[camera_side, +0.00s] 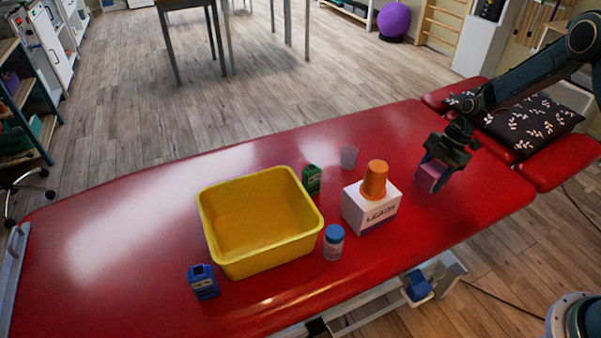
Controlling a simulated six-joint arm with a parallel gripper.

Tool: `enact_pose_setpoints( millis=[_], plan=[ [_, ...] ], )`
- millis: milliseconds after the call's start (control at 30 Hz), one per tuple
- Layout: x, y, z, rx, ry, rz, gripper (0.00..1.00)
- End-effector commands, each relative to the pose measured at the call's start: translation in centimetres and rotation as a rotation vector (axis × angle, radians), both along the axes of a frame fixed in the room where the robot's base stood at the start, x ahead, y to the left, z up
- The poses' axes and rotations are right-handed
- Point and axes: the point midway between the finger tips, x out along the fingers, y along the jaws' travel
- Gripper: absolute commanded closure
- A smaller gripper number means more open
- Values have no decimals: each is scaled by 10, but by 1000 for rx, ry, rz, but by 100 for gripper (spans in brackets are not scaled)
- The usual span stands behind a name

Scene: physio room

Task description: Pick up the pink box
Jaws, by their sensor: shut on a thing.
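The pink box (432,177) is a small pink-purple block at the right part of the red treatment table. My gripper (436,164) comes from the upper right and is shut on the pink box. The gripper's dark fingers cover part of the box. I cannot tell whether the box touches the table or is slightly above it.
Left of my gripper, an orange cup (374,180) stands upside down on a white box (371,209). Nearby are a clear cup (349,157), blue-lidded jar (334,243), green box (312,180), yellow bin (259,258) and blue box (203,282). The red table (120,240) is bare at left.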

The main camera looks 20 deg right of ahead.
Motion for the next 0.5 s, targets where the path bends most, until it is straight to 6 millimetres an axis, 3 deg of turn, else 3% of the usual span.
enact_pose_setpoints(
  millis=[200,500],
  plan=[
    [1,0,50,-2,-5,0,73],
    [1,0,108,-1,-5,0,73]
  ],
)
